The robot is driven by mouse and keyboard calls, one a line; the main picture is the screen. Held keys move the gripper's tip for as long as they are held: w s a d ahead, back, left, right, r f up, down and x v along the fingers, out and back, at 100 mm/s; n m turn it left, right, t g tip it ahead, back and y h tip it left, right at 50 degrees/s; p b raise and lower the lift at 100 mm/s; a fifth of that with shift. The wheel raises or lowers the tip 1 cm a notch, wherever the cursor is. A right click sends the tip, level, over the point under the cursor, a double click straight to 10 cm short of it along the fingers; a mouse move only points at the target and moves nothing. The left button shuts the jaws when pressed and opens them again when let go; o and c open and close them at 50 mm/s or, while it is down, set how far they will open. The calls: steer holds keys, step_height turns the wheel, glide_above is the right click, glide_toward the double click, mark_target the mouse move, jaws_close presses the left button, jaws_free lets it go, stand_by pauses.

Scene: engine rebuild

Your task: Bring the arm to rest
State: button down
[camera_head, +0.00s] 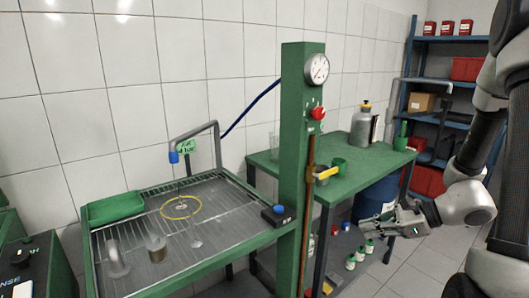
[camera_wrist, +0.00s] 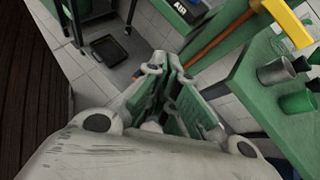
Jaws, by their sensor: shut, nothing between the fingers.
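My gripper (camera_head: 372,226) hangs at the right in the head view, over the floor in front of the green table. It is shut and empty. In the wrist view, its fingers (camera_wrist: 172,75) point away from the camera and meet at their tips. My arm is bent along the right edge of the head view. The gripper touches nothing that I can see.
A green bench (camera_head: 352,172) holds a grey bottle (camera_head: 361,127) and green cups. A green post (camera_head: 292,150) with a gauge stands left of it. A wash tray (camera_head: 240,219) is further left. Small bottles (camera_head: 351,261) stand low, below the gripper. Shelves (camera_head: 462,39) stand behind.

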steer(key=s+d+r+n+g+h, duration=0.2)
steer(key=s+r+n+g+h, duration=0.1)
steer(key=s+n, duration=0.4)
steer(key=s+d+r+n+g+h, duration=0.2)
steer(key=s+r+n+g, duration=0.1)
steer(key=s+n, duration=0.3)
steer(key=s+d+r+n+t+h, duration=0.2)
steer(key=r+n+t+h, duration=0.3)
steer(key=r+n, duration=0.3)
steer(key=v, duration=0.5)
steer(key=shift+w, duration=0.35)
steer(key=c, duration=2.2)
jaws_free()
steer(key=shift+d, duration=0.1)
